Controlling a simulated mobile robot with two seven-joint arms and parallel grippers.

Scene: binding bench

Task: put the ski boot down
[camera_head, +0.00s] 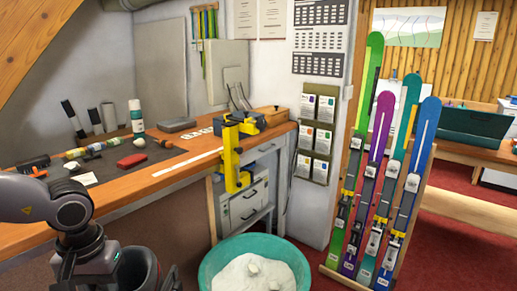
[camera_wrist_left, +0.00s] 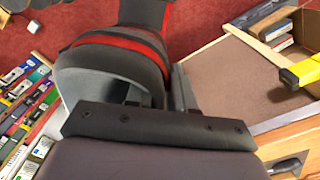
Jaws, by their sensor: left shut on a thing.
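The ski boot (camera_wrist_left: 110,60) is dark grey with red trim and fills the upper middle of the left wrist view. My left gripper (camera_wrist_left: 150,115) is shut on it at the grey cuff. In the head view my left gripper (camera_head: 92,262) is at the lower left, in front of the bench. A dark grey part of the boot (camera_head: 137,268) shows beside it at the bottom edge; the rest is hidden or cut off. Red floor shows behind the boot in the wrist view, and I cannot tell how high it is held. My right gripper is not in view.
The wooden bench (camera_head: 150,181) holds tools, a spray can (camera_head: 137,117) and a red block (camera_head: 131,161). A yellow clamp (camera_head: 232,158) hangs at its edge. A teal tub (camera_head: 212,262) with white contents stands below. Several skis (camera_head: 370,165) lean in a rack at the right.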

